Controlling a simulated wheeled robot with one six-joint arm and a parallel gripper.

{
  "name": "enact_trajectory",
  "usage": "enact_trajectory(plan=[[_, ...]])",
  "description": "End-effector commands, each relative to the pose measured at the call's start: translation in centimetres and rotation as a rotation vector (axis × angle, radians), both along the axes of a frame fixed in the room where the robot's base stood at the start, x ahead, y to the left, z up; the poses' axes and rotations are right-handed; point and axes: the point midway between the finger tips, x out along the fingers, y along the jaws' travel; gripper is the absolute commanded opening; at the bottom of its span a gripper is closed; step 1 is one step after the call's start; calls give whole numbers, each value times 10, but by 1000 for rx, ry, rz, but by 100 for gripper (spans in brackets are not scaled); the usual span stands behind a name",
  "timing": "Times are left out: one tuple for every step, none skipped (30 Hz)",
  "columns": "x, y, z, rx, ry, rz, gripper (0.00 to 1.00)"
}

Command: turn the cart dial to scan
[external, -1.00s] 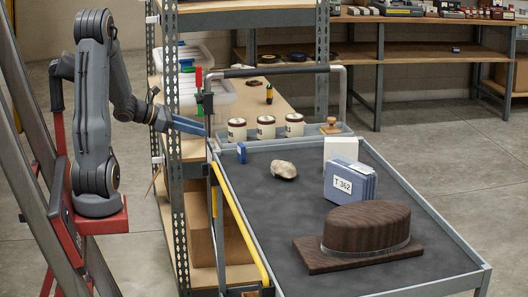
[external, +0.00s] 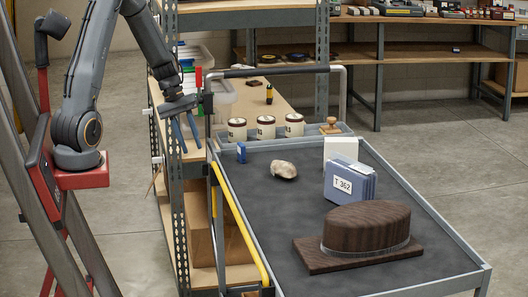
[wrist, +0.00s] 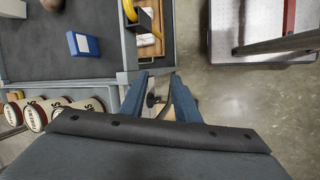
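The cart (external: 300,200) is a dark-topped trolley with a grey rim and a yellow side bar (external: 240,226). My gripper (external: 186,138) points down beside the cart's back left corner, its blue fingers apart and empty. In the wrist view my gripper (wrist: 157,98) also shows its two fingers spread. A small dark round part (wrist: 151,100) shows between them, just off the cart's corner. I cannot tell whether it is the dial or how far below the fingers it is. No dial marking or scan label is readable in either view.
Several labelled jars (external: 266,127) stand in the cart's end tray. A shelf upright (external: 178,200) stands close beside my gripper. Open floor (wrist: 240,110) lies right in the wrist view.

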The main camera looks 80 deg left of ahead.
Motion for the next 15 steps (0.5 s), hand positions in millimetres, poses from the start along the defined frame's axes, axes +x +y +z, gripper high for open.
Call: enact_trajectory(plan=[[-1,2,10,57,20,-135,29],[-1,5,11,94,30,-216,29],[-1,9,13,141,43,-327,29],[0,12,14,176,51,-409,29],[2,16,16,208,59,-491,29],[5,21,18,252,68,-597,29],[7,23,20,280,74,-675,29],[10,27,22,310,78,-749,29],[15,30,25,344,85,-843,29],[18,33,26,370,89,-911,29],[22,36,28,394,92,-977,29],[27,39,31,422,97,-1059,29],[32,41,33,443,99,-1120,29],[36,43,35,464,101,-1178,29],[41,45,37,488,104,-1252,29]])
